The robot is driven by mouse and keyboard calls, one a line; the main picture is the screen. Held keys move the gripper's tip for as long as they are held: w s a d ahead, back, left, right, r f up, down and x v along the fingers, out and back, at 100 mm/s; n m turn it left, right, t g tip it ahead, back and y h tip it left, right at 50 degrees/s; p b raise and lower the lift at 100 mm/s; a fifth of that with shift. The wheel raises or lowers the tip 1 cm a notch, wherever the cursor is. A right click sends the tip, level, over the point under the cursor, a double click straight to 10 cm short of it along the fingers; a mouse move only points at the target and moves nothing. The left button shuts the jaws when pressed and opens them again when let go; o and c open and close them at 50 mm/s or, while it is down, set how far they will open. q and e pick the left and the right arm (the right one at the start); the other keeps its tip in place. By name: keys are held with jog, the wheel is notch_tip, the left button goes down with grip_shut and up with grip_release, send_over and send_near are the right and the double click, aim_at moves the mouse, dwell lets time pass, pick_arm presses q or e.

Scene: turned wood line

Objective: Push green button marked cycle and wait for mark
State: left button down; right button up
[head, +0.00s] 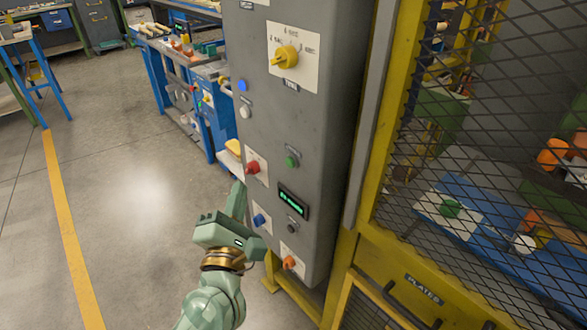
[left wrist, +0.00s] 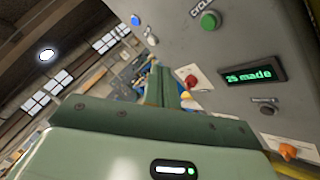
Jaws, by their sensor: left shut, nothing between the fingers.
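The green button (head: 292,161) is on the front of a grey control cabinet (head: 290,105). It also shows in the left wrist view (left wrist: 209,20), beside a label reading CYCLE. A small display (head: 293,201) sits below it; in the left wrist view the display (left wrist: 252,75) reads "25 made" in green. My left gripper (head: 238,192) is shut and empty, in front of the cabinet's left side, lower left of the green button and apart from it. Its fingers (left wrist: 163,82) show in the left wrist view. My right gripper is not in view.
The cabinet also has a yellow rotary switch (head: 284,57), a red knob (head: 252,167), a blue button (head: 259,220) and an orange knob (head: 289,263). A yellow-framed mesh cage (head: 480,130) stands to the right. Open floor (head: 140,200) lies left.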

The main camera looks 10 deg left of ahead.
aim_at(290, 163)
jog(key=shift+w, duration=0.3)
pick_arm(q)
jog(key=w+d+b, duration=0.1)
jog(key=w+d, duration=0.4)
jog(key=w, duration=0.2)
jog(key=shift+d, duration=0.25)
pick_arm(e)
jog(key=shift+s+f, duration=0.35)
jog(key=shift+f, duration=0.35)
pick_arm(q)
jog(key=shift+w, duration=0.1)
dwell(1.2)
jog(key=shift+w+d, duration=0.25)
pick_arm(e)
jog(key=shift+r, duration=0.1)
pick_arm(q)
jog(key=shift+w+d, duration=0.2)
jog(key=shift+w, duration=0.05)
dwell(0.6)
jog(key=shift+s+a, duration=0.1)
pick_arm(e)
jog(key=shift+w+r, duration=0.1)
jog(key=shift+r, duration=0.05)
pick_arm(q)
jog(key=shift+s+a+p, duration=0.35)
jog(key=shift+s+a, duration=0.05)
jog(key=shift+s, duration=0.1)
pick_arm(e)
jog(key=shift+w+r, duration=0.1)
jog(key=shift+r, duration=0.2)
